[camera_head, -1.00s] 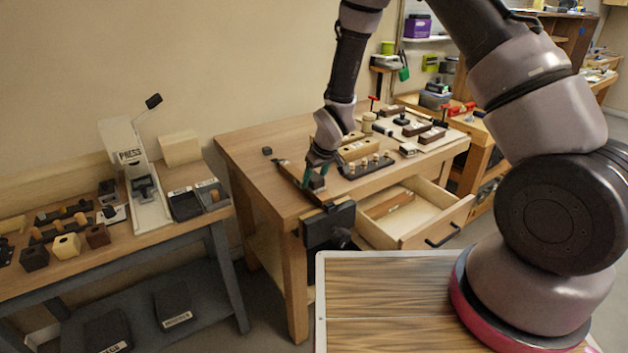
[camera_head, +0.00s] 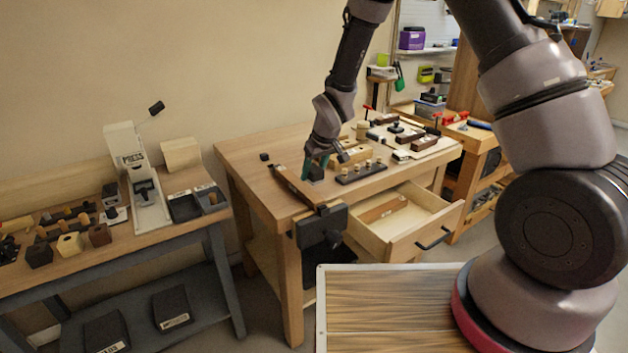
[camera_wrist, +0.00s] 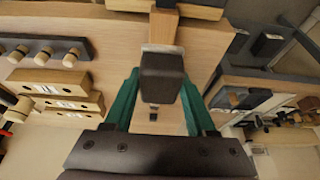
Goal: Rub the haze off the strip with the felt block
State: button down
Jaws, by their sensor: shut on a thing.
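The strip (camera_head: 292,185) is a narrow dark brown bar lying along the near left part of the wooden bench, its front end at the dark vise. In the wrist view a tan piece of it (camera_wrist: 163,30) with a pale grey patch shows beyond the block; the rest is hidden. My gripper (camera_head: 314,168) has green fingers and is shut on the dark felt block (camera_wrist: 162,75). The block also shows in the head view (camera_head: 317,173), just right of the strip in the picture. I cannot tell whether it touches the strip.
A dark rack with pale knobs (camera_head: 361,173) and wooden blocks (camera_head: 354,156) stand close to the right of my gripper. The vise (camera_head: 321,229) is at the bench front, beside an open drawer (camera_head: 412,222). A small black block (camera_head: 264,157) sits at the back left.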

jog(key=shift+r, duration=1.25)
